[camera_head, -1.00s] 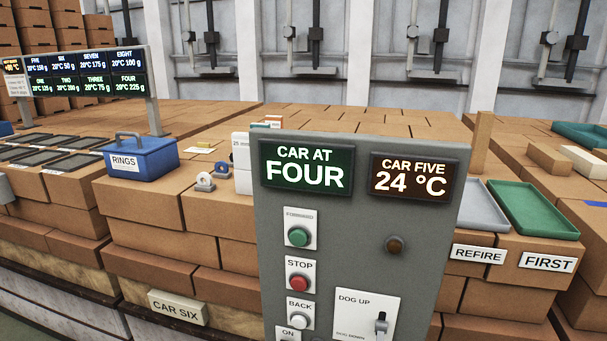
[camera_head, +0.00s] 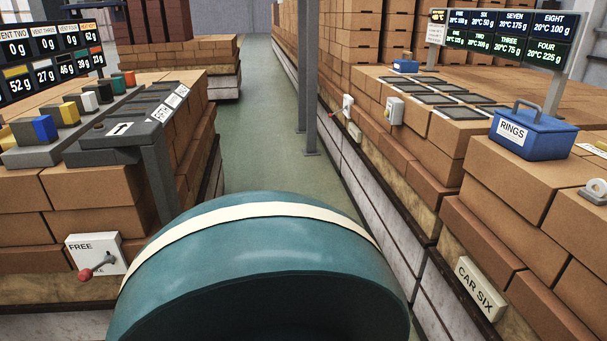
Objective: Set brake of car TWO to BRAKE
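A white plate (camera_head: 97,250) marked FREE is on the brick side at the lower left. Its lever has a red knob (camera_head: 85,274) that points down and left. Lettering low on the plate is partly hidden by the lever, and no car name is readable beside it. Further off along the right-hand bricks, a small white box (camera_head: 347,106) has a thin lever with a red tip beside it; its markings are too small to read. Neither of my grippers is in view.
A green-grey aisle (camera_head: 262,140) runs away between the brick stacks. A grey post (camera_head: 311,80) stands in it. A CAR SIX sign (camera_head: 480,288) and a blue RINGS box (camera_head: 532,133) are on the right. The lower middle of the view is blocked.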

